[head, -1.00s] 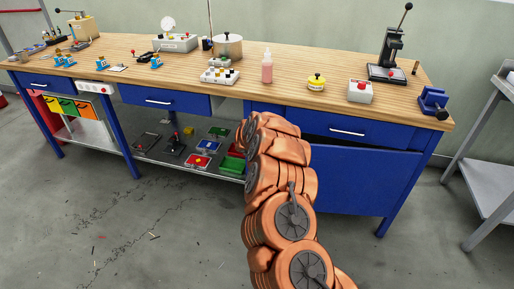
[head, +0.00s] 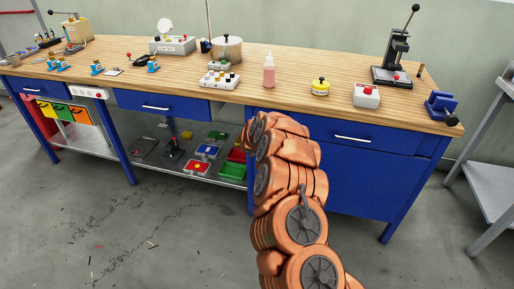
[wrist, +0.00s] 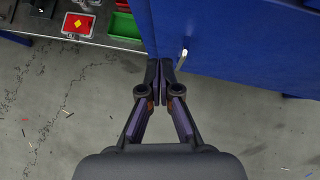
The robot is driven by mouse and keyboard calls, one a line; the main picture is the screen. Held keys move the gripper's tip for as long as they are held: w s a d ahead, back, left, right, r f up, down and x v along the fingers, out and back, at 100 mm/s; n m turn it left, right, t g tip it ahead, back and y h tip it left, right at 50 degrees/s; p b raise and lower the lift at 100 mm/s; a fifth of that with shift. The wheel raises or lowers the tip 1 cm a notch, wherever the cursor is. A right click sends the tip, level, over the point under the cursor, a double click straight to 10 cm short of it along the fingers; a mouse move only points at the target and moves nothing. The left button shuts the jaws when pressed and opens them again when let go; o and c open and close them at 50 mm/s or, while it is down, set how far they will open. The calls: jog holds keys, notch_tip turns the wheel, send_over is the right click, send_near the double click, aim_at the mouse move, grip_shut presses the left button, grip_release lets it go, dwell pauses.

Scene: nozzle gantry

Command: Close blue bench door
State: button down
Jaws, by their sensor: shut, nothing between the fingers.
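The blue bench door (head: 368,182) is on the right cabinet below a drawer. In the head view it looks about flush with the cabinet front, but my arm hides its left part, so I cannot tell whether it is fully shut. In the wrist view the blue door (wrist: 245,40) fills the upper right, with a pale handle (wrist: 183,58) near its left side. My gripper (wrist: 160,64) is shut and empty, its fingertips at the door's left edge, just left of the handle. I cannot tell whether they touch. The head view hides the gripper behind my arm.
The wooden bench top (head: 300,97) carries a bottle, buttons and a press. A lower shelf with a green bin (head: 233,171) and red tray (wrist: 79,24) lies left of the door. A grey metal stand (head: 490,185) is at the right.

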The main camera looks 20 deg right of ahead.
jog(key=shift+s+a+r+b, duration=2.85)
jog(key=shift+s+r+b, duration=0.55)
jog(key=shift+s, duration=1.15)
jog(key=s+a+r+n+t+y, duration=0.2)
jog(key=a+r+n+t+y, duration=0.35)
jog(key=a+r+n, duration=0.95)
jog(key=s+a+r+n+g+y, duration=0.5)
jog(key=s+a+r+n+y, duration=0.15)
jog(key=s, duration=0.45)
jog(key=s+d+f+n+g+h, duration=0.1)
jog(key=s+f+n+g, duration=0.2)
jog(key=s+n, duration=0.45)
jog(key=s+d+f+n+g+h, duration=0.15)
jog(key=s+f+n, duration=0.25)
jog(key=s, duration=0.7)
jog(key=s+d+f+n+g+h, duration=0.35)
jog(key=s+d, duration=0.55)
jog(key=s, duration=0.3)
jog(key=s+d+f+n+g+h, duration=0.35)
jog(key=s+d, duration=0.55)
jog(key=s, duration=0.3)
jog(key=s+p+v, duration=0.3)
jog(key=p+v, duration=1.3)
jog(key=shift+d+r+t+p, duration=0.3)
jog(key=shift+d+r+p, duration=0.1)
jog(key=shift+r, duration=0.3)
